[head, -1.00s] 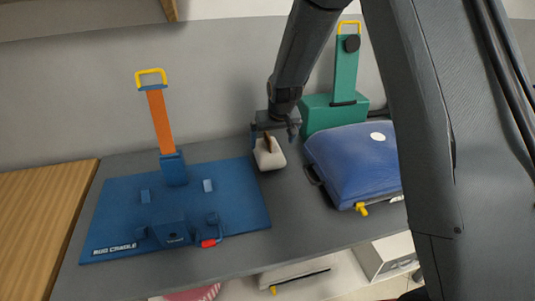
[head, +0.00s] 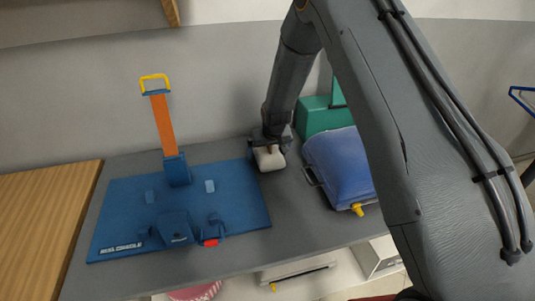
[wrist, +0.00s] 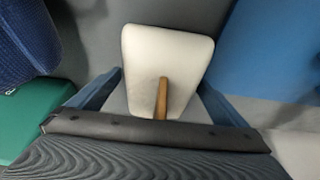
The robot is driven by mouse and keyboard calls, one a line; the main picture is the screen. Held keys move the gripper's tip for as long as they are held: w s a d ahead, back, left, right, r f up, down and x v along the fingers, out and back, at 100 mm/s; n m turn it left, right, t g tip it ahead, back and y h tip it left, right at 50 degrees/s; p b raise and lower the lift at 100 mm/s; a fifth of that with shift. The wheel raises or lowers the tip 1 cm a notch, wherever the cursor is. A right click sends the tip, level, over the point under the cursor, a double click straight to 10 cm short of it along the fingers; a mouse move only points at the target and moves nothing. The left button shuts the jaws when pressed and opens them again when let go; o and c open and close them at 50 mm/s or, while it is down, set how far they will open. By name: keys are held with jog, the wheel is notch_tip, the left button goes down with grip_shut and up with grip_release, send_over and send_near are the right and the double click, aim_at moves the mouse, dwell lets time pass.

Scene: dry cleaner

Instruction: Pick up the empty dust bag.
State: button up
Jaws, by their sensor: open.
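A small cream block-like thing (head: 269,159) with a brown strip lies on the grey counter, right of the blue board. It also shows in the wrist view (wrist: 190,55), pale and tapering. My gripper (head: 268,142) is low over it; the wrist view shows the open fingers (wrist: 160,88) on either side of its narrower end. I cannot tell contact. A plump blue bag (head: 340,165) with a yellow tip lies to the right, partly behind my arm. I cannot tell for sure which thing is the empty dust bag.
A blue board (head: 130,210) with an orange post (head: 164,125) fills the counter's left. A green box (head: 318,116) stands behind the blue bag, close to my gripper. Below the counter are a white box (head: 378,255) and a pale flat thing with a yellow tip (head: 295,272).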

jog(key=c, duration=1.2)
jog(key=shift+r, duration=0.1)
